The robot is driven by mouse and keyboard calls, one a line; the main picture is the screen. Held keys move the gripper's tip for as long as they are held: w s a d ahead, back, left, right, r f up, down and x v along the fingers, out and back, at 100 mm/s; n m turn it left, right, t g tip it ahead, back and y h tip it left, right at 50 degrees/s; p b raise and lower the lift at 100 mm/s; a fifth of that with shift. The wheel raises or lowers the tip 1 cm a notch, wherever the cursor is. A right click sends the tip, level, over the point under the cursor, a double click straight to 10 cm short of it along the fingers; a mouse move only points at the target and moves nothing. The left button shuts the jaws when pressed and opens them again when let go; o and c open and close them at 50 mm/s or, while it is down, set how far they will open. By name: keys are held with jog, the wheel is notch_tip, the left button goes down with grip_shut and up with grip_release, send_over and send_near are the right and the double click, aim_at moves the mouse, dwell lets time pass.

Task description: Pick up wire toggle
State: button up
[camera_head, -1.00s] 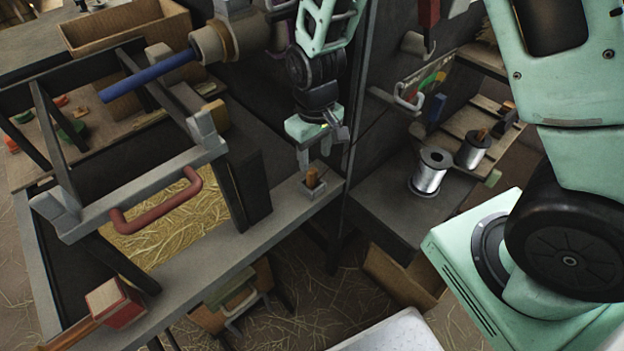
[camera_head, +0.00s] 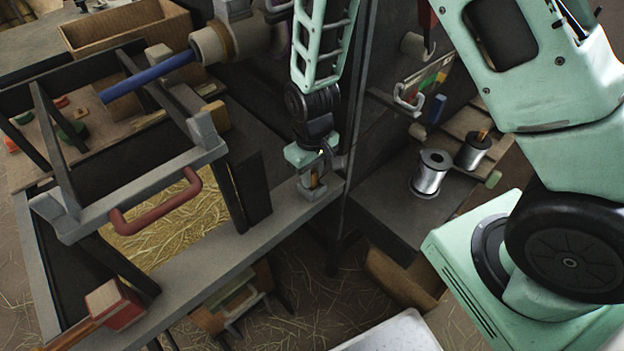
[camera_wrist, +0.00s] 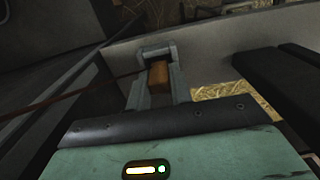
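The wire toggle (camera_head: 314,178) is a small orange-brown wooden piece standing upright in a small grey holder (camera_head: 312,190) on the frame's rail. My gripper (camera_head: 320,168) is right over it, pointing down. In the wrist view the toggle (camera_wrist: 158,76) sits between the two grey fingers of my gripper (camera_wrist: 158,88). The fingers look open around it; whether either one touches it is hard to tell. A thin dark reddish line, perhaps wire, runs left from near the toggle in the wrist view.
A dark upright post (camera_head: 250,190) stands left of my gripper, and a dark panel rises just to its right. A red handle (camera_head: 160,205) and straw lie further left. Wire spools (camera_head: 431,172) stand on the right-hand shelf.

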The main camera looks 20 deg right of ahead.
jog(key=shift+r, duration=0.15)
jog(key=shift+s+a+r, duration=0.1)
jog(key=shift+a+r, duration=0.05)
jog(key=shift+r, duration=0.1)
notch_tip(320, 180, up, 7)
jog(key=shift+f, duration=0.15)
jog(key=s+a, duration=1.3)
jog(key=s, duration=0.1)
jog(key=shift+a+f+b, duration=0.25)
jog(key=shift+b, duration=0.05)
jog(key=shift+s, duration=0.1)
dwell(0.6)
